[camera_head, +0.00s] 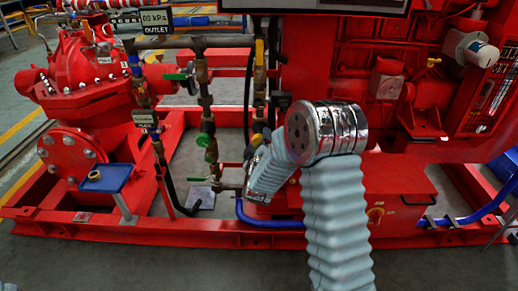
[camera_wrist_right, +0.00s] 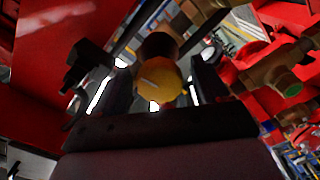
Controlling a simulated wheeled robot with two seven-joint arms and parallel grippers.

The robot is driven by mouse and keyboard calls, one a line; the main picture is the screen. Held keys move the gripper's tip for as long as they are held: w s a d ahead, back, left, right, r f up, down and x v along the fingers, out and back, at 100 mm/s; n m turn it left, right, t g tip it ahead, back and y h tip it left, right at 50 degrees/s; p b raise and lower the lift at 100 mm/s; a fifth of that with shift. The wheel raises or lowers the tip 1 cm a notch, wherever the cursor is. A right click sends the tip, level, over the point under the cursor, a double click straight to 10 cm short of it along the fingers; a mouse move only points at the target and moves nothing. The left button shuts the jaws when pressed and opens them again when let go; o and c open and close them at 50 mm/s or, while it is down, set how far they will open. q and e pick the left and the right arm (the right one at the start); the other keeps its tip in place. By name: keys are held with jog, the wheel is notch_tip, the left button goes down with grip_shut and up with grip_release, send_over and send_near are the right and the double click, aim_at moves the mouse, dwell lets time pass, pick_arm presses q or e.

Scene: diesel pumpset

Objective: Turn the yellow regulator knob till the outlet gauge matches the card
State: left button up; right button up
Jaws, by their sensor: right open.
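The yellow regulator knob (camera_wrist_right: 160,82) is in the middle of the right wrist view, a round cap with a pale line across its face. My right gripper (camera_wrist_right: 162,92) is open, with one dark finger on each side of the knob; I cannot tell whether they touch it. In the head view my right gripper (camera_head: 262,141) is small and partly hidden by my forearm, beside a yellow spot on the pipework. The card (camera_head: 155,22) reads "60 kPa OUTLET". A round gauge (camera_head: 192,78) shows nearly edge-on, its reading illegible. My left gripper is out of view.
Brass pipework with a green-handled valve (camera_head: 175,76) stands left of my right arm. A red pump (camera_head: 85,75) is farther left, and a red engine frame (camera_head: 410,90) fills the right. A blue tray (camera_head: 106,178) stands at the front left.

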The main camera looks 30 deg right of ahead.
jog(key=b+v, duration=0.4)
jog(key=v, duration=0.9)
jog(key=shift+s+b, duration=0.25)
jog(key=shift+b, duration=0.15)
jog(key=shift+a, duration=0.1)
jog(key=s+a+f+m+g+y+p, duration=0.1)
jog(key=a+f+g+y, duration=0.3)
jog(key=f, duration=0.7)
jog(key=s+a+f+m+g+y+p, duration=0.1)
jog(key=s+a+f+g+y+p, duration=0.15)
jog(key=a+f+y, duration=0.65)
jog(key=s+a+f+m+g, duration=0.2)
jog(key=s+f+g, duration=0.2)
jog(key=s+f, duration=0.2)
jog(key=s+a+f+m+g, duration=0.2)
jog(key=s+a+f+g, duration=0.1)
jog(key=s+f, duration=0.4)
jog(key=shift+s+a+f+g+y+p, duration=0.25)
jog(key=shift+s+g+y+p, duration=0.2)
jog(key=shift+s, duration=0.3)
jog(key=shift+r, duration=0.1)
dwell(2.0)
